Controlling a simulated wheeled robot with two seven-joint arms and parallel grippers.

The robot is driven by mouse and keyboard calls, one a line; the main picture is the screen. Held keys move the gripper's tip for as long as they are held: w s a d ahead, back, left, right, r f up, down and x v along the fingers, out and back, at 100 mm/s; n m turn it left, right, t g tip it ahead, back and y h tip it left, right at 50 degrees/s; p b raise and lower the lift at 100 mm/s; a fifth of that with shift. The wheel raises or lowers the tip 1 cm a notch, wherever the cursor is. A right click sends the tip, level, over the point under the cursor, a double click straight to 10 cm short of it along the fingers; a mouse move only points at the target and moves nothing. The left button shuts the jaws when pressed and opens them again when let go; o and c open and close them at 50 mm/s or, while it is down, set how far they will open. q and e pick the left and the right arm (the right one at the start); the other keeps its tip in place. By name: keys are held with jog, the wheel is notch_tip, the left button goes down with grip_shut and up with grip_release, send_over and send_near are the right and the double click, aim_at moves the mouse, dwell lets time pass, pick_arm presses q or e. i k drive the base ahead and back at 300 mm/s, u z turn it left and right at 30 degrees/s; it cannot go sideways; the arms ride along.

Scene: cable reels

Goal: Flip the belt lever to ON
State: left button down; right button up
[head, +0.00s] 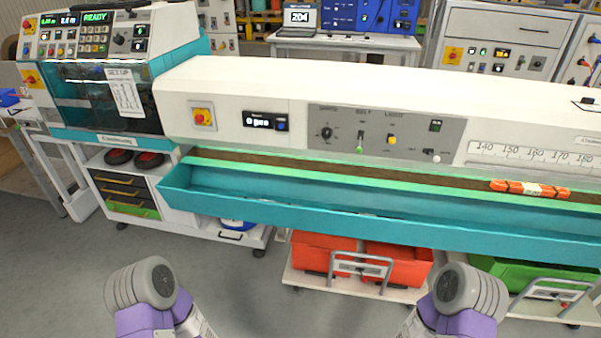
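The grey control panel (385,139) is on the front of the long white machine, right of its small display. Under the belt label on it is the belt lever (360,149), with a green tip that appears to hang downward. The ON and OFF marks are too small to read. Neither of my grippers is in view; only grey and purple links of my two arms show at the bottom left and bottom right, well below the panel and apart from it.
A black knob (326,133) is left of the lever; a yellow-tipped lever (391,140) and a white-tipped one (436,158) are to its right. A teal trough (350,215) juts out below the panel. Red bins (323,252) stand beneath. The floor in front is clear.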

aim_at(359, 149)
jog(key=u, duration=0.6)
jog(key=i, duration=0.95)
jog(key=z, duration=0.75)
jog(key=i, duration=0.65)
jog(key=z, duration=0.75)
